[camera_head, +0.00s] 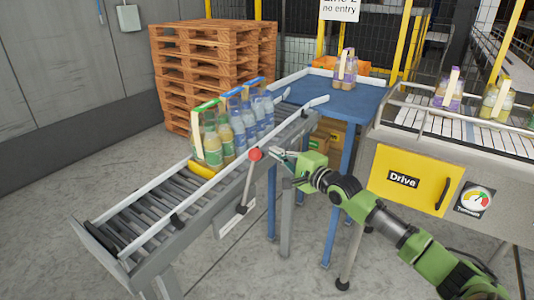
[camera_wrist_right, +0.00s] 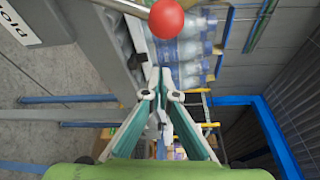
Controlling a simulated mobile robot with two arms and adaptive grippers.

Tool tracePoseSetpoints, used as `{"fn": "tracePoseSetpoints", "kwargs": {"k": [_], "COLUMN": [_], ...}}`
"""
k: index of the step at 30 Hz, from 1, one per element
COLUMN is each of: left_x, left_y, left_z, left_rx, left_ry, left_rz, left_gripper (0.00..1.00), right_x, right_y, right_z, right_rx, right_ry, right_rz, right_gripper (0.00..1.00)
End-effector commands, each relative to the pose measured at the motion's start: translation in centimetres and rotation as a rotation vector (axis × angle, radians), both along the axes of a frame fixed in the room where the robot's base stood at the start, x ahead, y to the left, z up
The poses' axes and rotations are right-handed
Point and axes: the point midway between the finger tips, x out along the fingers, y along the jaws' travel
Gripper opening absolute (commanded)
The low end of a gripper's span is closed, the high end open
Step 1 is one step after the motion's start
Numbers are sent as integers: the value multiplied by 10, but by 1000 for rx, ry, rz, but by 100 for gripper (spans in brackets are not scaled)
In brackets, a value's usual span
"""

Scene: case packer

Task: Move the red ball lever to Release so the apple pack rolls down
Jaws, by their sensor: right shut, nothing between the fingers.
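The red ball (camera_head: 255,154) tops a lever at the near side of the sloping roller conveyor; the ball also shows at the top of the right wrist view (camera_wrist_right: 166,19). A pack with a green top strip and yellowish-green bottles (camera_head: 212,145), likely the apple pack, stands at the front of the row behind a yellow stop (camera_head: 202,171). My right gripper (camera_head: 275,152) is just right of the ball. Its fingertips (camera_wrist_right: 160,80) are together and empty, apart from the ball in the wrist view. My left gripper is not in view.
Blue-topped packs (camera_head: 258,112) stand behind the front pack. The lower rollers (camera_head: 145,212) are empty. A lever label (camera_wrist_right: 22,22) is partly cut off. A blue table (camera_head: 345,100) and a yellow "Drive" panel (camera_head: 400,182) stand at right. Wooden pallets (camera_head: 205,65) stand behind.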

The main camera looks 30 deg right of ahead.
Motion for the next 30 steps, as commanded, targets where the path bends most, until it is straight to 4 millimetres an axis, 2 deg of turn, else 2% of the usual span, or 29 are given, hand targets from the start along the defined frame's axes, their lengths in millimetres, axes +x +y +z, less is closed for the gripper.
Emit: {"fn": "tracePoseSetpoints", "kwargs": {"k": [4,7,14,30], "left_x": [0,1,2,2], "left_y": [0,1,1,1], "left_z": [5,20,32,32], "left_rx": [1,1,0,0], "left_ry": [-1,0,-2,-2], "left_rz": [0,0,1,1], "left_gripper": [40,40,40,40], "right_x": [19,10,2,2], "right_y": [1,17,35,39], "right_z": [2,6,7,6], "right_rx": [-1,4,2,-6], "right_ry": [-3,1,1,-3], "right_rz": [0,3,1,0], "right_gripper": [0,0,0,0]}}
